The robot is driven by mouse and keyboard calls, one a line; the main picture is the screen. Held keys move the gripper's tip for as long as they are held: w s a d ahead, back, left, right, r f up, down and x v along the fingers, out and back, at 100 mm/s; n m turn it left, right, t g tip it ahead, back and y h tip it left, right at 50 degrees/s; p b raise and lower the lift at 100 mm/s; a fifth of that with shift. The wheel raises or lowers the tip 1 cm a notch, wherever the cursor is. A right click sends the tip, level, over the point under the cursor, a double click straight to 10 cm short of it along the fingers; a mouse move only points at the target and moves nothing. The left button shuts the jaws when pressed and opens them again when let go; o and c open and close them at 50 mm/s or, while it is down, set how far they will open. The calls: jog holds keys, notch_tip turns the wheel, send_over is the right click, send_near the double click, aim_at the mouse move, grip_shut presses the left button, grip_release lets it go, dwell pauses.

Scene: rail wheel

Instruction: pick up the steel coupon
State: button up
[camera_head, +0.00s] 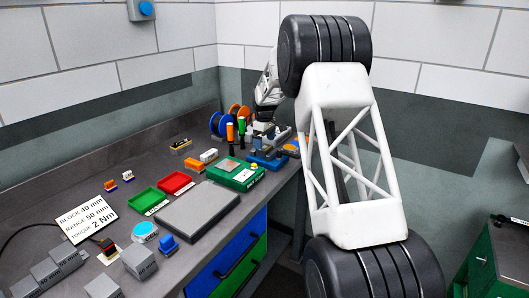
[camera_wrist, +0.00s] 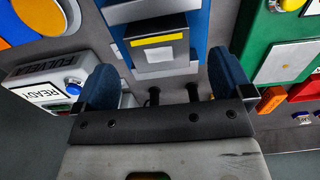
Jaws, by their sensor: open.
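My gripper (camera_wrist: 162,70) is open in the wrist view, with its two dark blue finger pads spread apart and nothing visible gripped. Between and beyond the fingers is a blue fixture (camera_wrist: 190,22) with a grey metal block bearing a yellow stripe (camera_wrist: 158,52). A flat pale grey square (camera_wrist: 288,62) lies on a green box at the right. I cannot tell for certain which piece is the steel coupon. In the head view the blue fixture (camera_head: 266,162) stands at the bench's far right end, with my gripper close by it and partly hidden among other items.
A green box (camera_head: 236,174) with a yellow button stands beside the blue fixture. Red (camera_head: 176,182) and green (camera_head: 149,201) trays and a grey slab (camera_head: 195,210) lie nearer. Orange-handled and green-handled tools (camera_head: 236,132) stand close behind. A white READY box (camera_wrist: 60,92) is left of my fingers.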

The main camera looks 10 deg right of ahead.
aim_at(265, 147)
jog(key=shift+f, duration=2.05)
jog(key=shift+c, duration=0.3)
jog(key=shift+r, duration=0.1)
jog(key=c, duration=1.6)
jog(key=shift+r, duration=1.7)
jog(key=shift+s+a+r, duration=0.15)
jog(key=shift+s+r, duration=0.1)
jog(key=shift+s, duration=2.4)
jog(key=shift+s+a+r, duration=0.15)
jog(key=shift+s+r, duration=0.1)
jog(key=shift+s, duration=2.35)
jog(key=shift+s+a+r, duration=0.15)
jog(key=shift+s+r, duration=0.1)
jog(key=shift+s, duration=2.4)
